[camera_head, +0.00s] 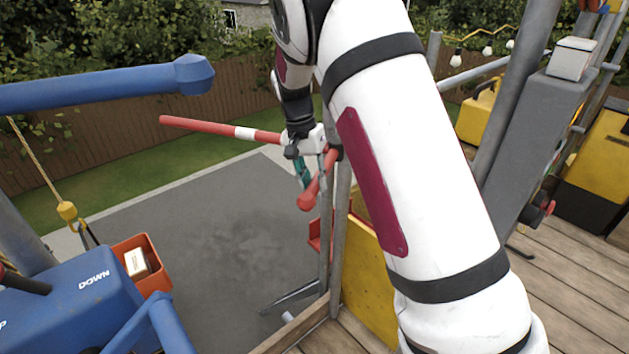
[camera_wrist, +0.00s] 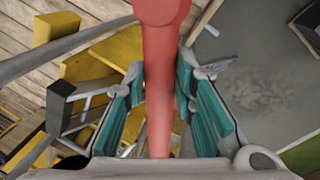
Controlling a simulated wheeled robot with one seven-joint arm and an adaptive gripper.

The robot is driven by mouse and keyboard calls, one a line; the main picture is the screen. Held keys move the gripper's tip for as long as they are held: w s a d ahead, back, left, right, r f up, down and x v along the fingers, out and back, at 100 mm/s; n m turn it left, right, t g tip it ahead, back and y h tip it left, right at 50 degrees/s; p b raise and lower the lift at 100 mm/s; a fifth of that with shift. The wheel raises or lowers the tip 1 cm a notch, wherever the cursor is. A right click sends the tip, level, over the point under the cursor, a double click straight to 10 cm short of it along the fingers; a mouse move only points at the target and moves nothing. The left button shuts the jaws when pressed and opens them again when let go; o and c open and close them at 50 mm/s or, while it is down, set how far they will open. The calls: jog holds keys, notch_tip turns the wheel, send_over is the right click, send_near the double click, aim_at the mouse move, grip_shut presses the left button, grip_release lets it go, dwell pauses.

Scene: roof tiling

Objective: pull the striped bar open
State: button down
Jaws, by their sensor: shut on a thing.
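The striped bar (camera_head: 208,128), red with a white band, reaches out to the left over the grey ground in the head view. A shorter red piece with a rounded end (camera_head: 307,201) points toward the camera beside a grey post (camera_head: 339,230). My gripper (camera_head: 305,172) is at this red piece, partly hidden by my arm. In the wrist view a red round-ended bar (camera_wrist: 159,75) runs between the teal finger pads of my gripper (camera_wrist: 161,85), which is shut on it. The joint between the long bar and the short piece is hidden.
A blue box marked DOWN (camera_head: 85,290) and an orange bin (camera_head: 142,262) stand at lower left. A blue beam (camera_head: 100,88) crosses the upper left. A yellow panel (camera_head: 368,275) stands by the post. Wooden decking (camera_head: 575,285) lies at right, with yellow equipment beyond.

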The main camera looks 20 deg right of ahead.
jog(key=c, duration=1.3)
grip_release()
jog(key=shift+c, duration=0.2)
jog(key=shift+r, duration=0.1)
notch_tip(320, 180, up, 12)
jog(key=w+a, duration=0.1)
jog(key=shift+w+a, duration=0.3)
jog(key=shift+a, duration=0.05)
